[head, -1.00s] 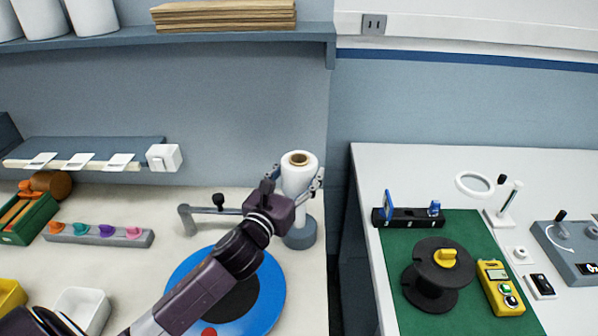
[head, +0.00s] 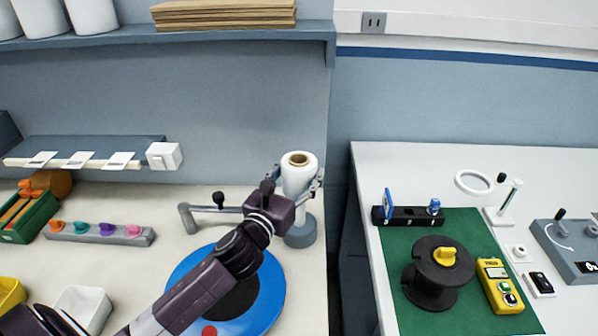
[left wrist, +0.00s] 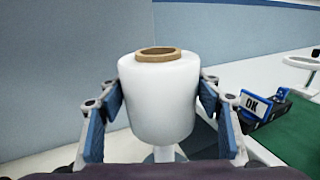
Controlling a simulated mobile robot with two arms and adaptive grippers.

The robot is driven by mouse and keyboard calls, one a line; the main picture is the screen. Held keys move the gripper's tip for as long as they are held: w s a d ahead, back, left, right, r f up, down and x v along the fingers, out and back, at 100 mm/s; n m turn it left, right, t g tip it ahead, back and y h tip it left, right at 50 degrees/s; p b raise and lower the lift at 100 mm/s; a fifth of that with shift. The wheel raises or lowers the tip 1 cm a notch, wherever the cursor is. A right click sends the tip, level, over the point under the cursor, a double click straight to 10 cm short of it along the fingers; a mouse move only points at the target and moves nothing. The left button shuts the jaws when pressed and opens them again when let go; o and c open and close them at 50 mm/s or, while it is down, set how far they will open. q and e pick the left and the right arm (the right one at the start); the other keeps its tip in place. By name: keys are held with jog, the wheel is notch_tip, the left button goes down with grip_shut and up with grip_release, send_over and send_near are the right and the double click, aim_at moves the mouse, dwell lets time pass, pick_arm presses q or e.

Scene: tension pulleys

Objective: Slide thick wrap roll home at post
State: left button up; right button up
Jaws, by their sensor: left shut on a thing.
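The thick wrap roll (head: 299,172) is a white roll with a brown cardboard core, upright above a grey round base (head: 301,236) near the bench's right edge. My left gripper (head: 294,184) is shut on the roll, one finger on each side. In the left wrist view the roll (left wrist: 158,100) stands between the blue pads of my left gripper (left wrist: 161,105). A pale, narrower piece shows between the roll and the base, so the roll's lower end is above the base. The post's top inside the core cannot be seen. My right gripper is not in view.
A blue turntable (head: 268,290) lies under my left arm. A grey arm with a black knob (head: 219,200) stands left of the roll. Right of a gap, another table holds a green mat (head: 470,230) with a black spool (head: 432,278) and a yellow handset (head: 500,286).

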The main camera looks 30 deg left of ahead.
pick_arm(q)
jog(key=shift+f+b, duration=0.6)
jog(key=shift+f, duration=0.55)
jog(key=shift+f, duration=0.15)
dwell(0.5)
jog(key=shift+f+b, duration=0.7)
jog(key=shift+f, duration=0.65)
jog(key=shift+f, duration=0.1)
dwell(0.5)
jog(key=shift+f+b, duration=0.8)
jog(key=shift+f, duration=0.6)
